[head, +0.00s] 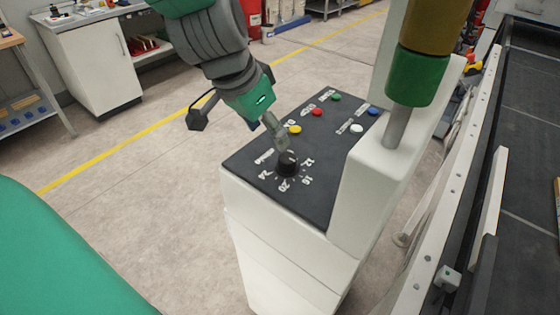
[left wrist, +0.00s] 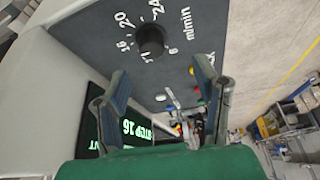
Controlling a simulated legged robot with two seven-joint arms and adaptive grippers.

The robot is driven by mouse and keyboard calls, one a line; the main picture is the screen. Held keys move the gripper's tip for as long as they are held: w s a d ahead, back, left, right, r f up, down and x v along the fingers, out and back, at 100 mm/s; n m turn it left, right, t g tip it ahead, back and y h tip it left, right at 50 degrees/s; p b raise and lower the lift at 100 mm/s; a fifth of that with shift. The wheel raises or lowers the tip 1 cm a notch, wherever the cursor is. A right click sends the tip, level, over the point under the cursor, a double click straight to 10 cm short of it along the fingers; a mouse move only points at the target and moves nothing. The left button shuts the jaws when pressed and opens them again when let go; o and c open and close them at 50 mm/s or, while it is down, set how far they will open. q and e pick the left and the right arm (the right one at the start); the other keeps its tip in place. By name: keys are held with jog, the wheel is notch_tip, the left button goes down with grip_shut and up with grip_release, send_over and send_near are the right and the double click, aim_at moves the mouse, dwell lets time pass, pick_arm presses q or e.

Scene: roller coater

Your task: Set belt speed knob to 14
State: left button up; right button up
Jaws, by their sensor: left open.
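The belt speed knob (head: 287,163) is a small black dial on the dark top panel (head: 318,195) of a white console. Numbers 12, 16, 20 and 24 show around it. My left gripper (head: 282,146) comes down from above, its fingertips close to the knob and partly overlapping its far side. In the left wrist view the knob (left wrist: 150,40) lies ahead of the open fingers (left wrist: 160,72), with bare panel between the fingertips. Contact cannot be made out, and the pointer setting is too small to read. My right gripper is not in view.
Yellow (head: 295,129), red (head: 317,112), green, white and blue buttons sit behind the knob. A dark screen with green text (left wrist: 125,128) shows in the wrist view.

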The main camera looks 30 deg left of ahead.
aim_at(286, 157)
pick_arm(q)
jog(key=w+d+f, duration=0.1)
jog(key=f, duration=0.1)
jog(key=w+d+f, duration=0.1)
jog(key=f, duration=0.1)
jog(key=w+d+f+b, duration=0.1)
jog(key=d+f, duration=0.1)
jog(key=shift+f, duration=0.1)
jog(key=a+f, duration=0.2)
jog(key=shift+w+a+f, duration=0.3)
jog(key=shift+w+a, duration=0.05)
jog(key=shift+a, duration=0.25)
jog(key=shift+d+r, duration=0.1)
jog(key=shift+d, duration=0.25)
jog(key=shift+c, duration=0.8)
jog(key=shift+d, duration=0.4)
jog(key=c, duration=0.7)
jog(key=shift+d+r, duration=0.15)
jog(key=shift+d, duration=0.2)
jog(key=shift+c, duration=1.4)
jog(key=shift+a, duration=0.4)
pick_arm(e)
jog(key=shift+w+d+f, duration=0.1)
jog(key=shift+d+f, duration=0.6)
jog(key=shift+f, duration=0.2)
